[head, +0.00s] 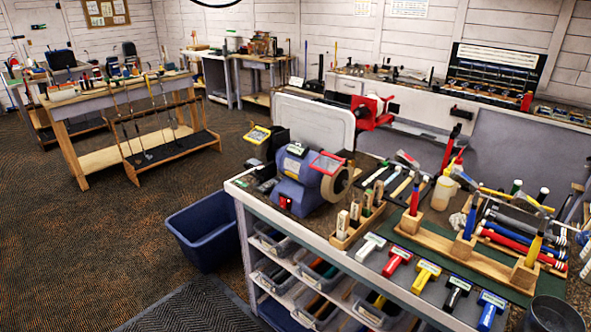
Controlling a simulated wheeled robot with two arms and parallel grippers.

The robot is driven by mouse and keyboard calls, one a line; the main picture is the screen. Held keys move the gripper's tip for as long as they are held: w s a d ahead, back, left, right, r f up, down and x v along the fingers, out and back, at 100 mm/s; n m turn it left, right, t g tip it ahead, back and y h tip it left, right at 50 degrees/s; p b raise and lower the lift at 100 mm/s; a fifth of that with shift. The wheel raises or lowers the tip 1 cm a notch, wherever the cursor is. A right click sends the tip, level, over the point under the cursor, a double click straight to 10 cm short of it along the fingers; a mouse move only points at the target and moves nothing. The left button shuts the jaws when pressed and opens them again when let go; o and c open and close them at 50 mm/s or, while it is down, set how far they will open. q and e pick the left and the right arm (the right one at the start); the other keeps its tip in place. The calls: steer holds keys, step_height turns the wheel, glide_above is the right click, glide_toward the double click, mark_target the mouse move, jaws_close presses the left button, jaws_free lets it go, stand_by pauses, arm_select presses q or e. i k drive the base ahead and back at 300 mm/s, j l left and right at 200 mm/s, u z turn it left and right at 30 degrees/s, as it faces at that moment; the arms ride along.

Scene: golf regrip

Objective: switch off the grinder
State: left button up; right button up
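The blue bench grinder (298,190) stands on the near left corner of the workbench (243,194). Its grinding wheel (337,182) faces right, with a red-framed shield (327,163) above it. A small red part (284,202) shows low on the grinder's front; I cannot tell whether it is the switch or which position it is in. I cannot tell whether the wheel is turning. Neither of my grippers is in the head view.
A blue bin (205,232) stands on the floor left of the bench. A wooden block with files (357,222) sits right of the grinder. Several coloured T-shaped tools (426,276) lie along the bench front.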

mark_target(283, 201)
steer(key=i+j+z, duration=0.2)
steer(key=i+j, duration=0.6)
steer(key=i, duration=0.1)
